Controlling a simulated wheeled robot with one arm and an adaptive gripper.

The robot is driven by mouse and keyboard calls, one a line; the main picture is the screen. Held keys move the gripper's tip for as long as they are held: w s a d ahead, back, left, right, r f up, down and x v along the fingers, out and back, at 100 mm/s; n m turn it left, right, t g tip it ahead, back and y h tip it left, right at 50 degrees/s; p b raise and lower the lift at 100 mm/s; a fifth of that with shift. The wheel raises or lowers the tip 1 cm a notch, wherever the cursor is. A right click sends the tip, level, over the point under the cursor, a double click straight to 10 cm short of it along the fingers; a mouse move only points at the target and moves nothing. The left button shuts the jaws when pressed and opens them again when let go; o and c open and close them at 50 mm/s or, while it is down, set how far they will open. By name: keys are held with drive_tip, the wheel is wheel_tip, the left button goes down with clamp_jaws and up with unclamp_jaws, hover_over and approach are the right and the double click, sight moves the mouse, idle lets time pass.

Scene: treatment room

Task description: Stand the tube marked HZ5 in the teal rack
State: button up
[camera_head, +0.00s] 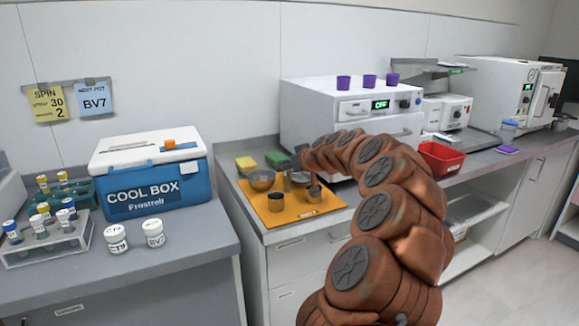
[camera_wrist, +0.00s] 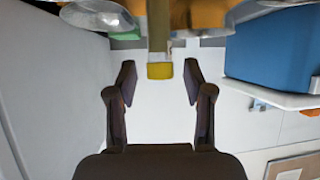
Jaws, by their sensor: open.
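The teal rack (camera_head: 88,190) stands on the left counter, behind a pale rack, and holds several tubes with yellow caps. In the wrist view, which is upside down, a narrow thing with a yellow end (camera_wrist: 160,71), seemingly a capped tube, shows between my fingers. My gripper (camera_wrist: 159,82) is open, with a gap on each side of it. In the head view my gripper (camera_head: 301,152) is small and partly hidden, above the orange mat (camera_head: 331,207). I cannot read HZ5 on any tube.
A pale rack (camera_head: 48,250) with several tubes and two white jars (camera_head: 116,238) (camera_head: 153,232) stand near the teal rack. The blue cool box (camera_head: 152,182) stands between that rack and the mat. Metal bowls and cups (camera_head: 262,180) crowd the mat.

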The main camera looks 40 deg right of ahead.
drive_tip(key=v, duration=1.2)
drive_tip(key=shift+b, duration=0.4)
